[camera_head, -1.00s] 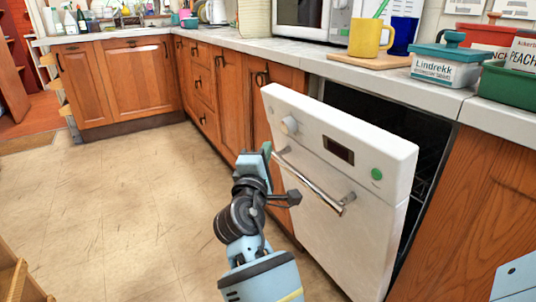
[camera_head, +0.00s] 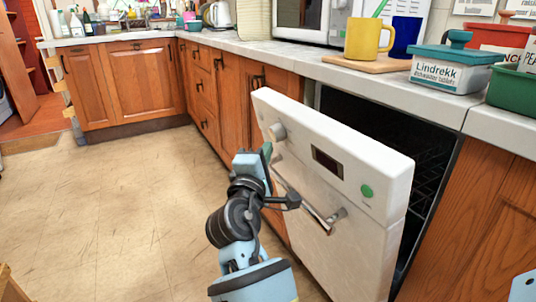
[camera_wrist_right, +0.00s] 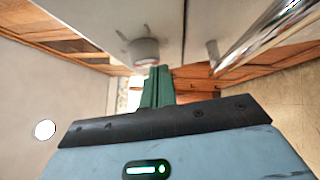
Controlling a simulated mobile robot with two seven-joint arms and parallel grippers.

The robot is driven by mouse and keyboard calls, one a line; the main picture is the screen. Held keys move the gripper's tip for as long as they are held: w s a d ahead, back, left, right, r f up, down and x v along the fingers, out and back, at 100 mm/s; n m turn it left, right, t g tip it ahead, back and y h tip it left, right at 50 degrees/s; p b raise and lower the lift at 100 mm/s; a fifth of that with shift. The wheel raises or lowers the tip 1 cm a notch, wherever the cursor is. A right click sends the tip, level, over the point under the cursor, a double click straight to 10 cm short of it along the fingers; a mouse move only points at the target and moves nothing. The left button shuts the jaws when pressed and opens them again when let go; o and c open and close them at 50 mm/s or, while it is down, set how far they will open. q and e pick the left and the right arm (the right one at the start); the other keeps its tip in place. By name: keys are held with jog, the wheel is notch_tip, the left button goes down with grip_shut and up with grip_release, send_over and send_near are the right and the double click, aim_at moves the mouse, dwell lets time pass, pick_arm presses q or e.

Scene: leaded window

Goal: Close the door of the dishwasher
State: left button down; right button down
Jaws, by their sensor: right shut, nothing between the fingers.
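The white dishwasher door (camera_head: 345,225) stands partly open, tilted out from the counter front. Its top edge is apart from the counter, and the dark dishwasher interior (camera_head: 420,135) with a rack shows behind it. The door has a round knob (camera_head: 277,131), a small dark display, a green button and a metal bar handle (camera_head: 318,212). My right gripper (camera_head: 267,152) is shut and empty in front of the door's left part, near the knob and the handle's left end. In the right wrist view, its green fingers (camera_wrist_right: 158,86) point close below the knob (camera_wrist_right: 145,50). I cannot tell whether they touch the door. My left gripper is not in view.
The pale counter (camera_head: 300,60) runs above the dishwasher. Wooden cabinets (camera_head: 130,78) line the back. The tiled floor (camera_head: 120,210) at left is clear.

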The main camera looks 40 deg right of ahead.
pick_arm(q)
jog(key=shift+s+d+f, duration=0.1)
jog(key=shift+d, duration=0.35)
pick_arm(e)
jog(key=shift+d, duration=0.25)
jog(key=shift+r, duration=0.1)
